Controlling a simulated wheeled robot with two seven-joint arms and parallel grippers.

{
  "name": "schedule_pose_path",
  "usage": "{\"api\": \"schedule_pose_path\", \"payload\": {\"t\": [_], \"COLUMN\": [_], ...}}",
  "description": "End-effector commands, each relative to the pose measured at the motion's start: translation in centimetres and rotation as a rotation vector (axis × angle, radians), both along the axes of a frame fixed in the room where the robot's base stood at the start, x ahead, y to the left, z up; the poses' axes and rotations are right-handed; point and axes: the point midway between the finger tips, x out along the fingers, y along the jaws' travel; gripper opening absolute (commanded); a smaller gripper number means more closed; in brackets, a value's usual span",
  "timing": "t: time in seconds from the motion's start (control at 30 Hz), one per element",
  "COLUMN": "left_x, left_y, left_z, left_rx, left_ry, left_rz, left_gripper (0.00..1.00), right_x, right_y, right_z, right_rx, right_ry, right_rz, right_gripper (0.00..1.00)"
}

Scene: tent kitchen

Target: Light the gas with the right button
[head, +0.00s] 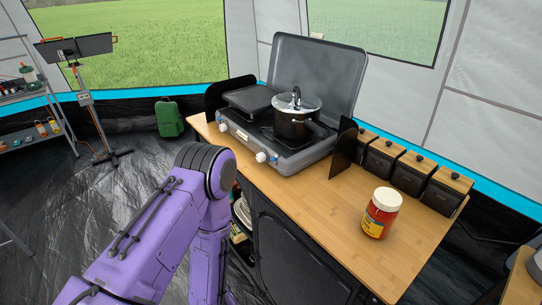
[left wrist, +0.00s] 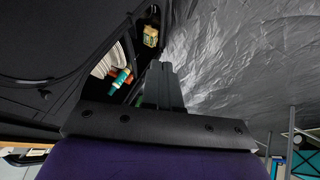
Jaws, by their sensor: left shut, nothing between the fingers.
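A grey two-burner gas stove (head: 290,163) with its lid up stands on the wooden counter. Its right knob (head: 261,157) is white and sits on the front face; the left knob (head: 223,126) is further left. A dark pot (head: 290,125) with a glass lid stands on the right burner. My left arm reaches in below the stove in the head view, its gripper out of sight there. In the left wrist view, my left gripper (left wrist: 161,66) is shut and empty, with the open cabinet shelf beyond it. My right gripper is not in view.
A black griddle (head: 252,102) covers the left burner. Side windscreens (head: 343,148) flank the stove. A red jar (head: 381,213) and several dark canisters (head: 411,172) stand on the right of the counter (head: 310,200). Bottles and plates (left wrist: 107,62) fill the shelf below.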

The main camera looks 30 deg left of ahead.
Motion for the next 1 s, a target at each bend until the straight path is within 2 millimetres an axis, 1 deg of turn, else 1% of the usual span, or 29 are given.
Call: {"api": "schedule_pose_path", "payload": {"t": [0.03, 0.07, 0.1, 0.17, 0.2, 0.27, 0.3, 0.33, 0.4, 0.5, 0.6, 0.67, 1.0], "left_x": [3.2, 4.9, 7.2, 10.3, 12.2, 14.8, 16.4, 17.4, 19.4, 21.1, 22.0, 22.2, 22.4], "left_y": [0.4, 0.7, 1.1, 1.9, 2.4, 3.4, 4.1, 4.6, 5.7, 7.0, 7.7, 7.9, 7.9], "left_z": [3.0, 4.2, 5.9, 8.7, 10.7, 13.8, 15.8, 17.3, 20.3, 23.5, 25.2, 25.6, 25.6], "left_rx": [-0.083, -0.140, -0.219, -0.345, -0.435, -0.574, -0.668, -0.737, -0.886, -1.054, -1.156, -1.185, -1.193], "left_ry": [-0.130, -0.206, -0.307, -0.454, -0.549, -0.688, -0.774, -0.834, -0.956, -1.076, -1.141, -1.158, -1.161], "left_rz": [0.121, 0.194, 0.285, 0.413, 0.493, 0.602, 0.666, 0.707, 0.789, 0.863, 0.900, 0.909, 0.912], "left_gripper": [0.00, 0.00, 0.00, 0.00, 0.00, 0.00, 0.00, 0.00, 0.00, 0.00, 0.00, 0.00, 0.00], "right_x": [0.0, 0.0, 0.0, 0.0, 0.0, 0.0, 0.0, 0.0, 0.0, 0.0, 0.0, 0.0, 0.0], "right_y": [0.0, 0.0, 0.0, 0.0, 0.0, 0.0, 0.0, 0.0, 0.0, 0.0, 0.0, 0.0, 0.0], "right_z": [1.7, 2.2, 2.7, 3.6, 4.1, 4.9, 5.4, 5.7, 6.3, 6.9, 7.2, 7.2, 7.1], "right_rx": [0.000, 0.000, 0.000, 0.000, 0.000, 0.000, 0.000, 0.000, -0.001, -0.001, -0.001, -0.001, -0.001], "right_ry": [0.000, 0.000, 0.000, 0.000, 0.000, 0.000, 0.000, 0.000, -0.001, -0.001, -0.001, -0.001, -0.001], "right_rz": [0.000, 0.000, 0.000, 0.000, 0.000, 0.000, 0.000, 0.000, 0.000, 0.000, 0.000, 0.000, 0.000], "right_gripper": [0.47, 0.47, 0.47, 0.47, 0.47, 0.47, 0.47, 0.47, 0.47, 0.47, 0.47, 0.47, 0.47]}}
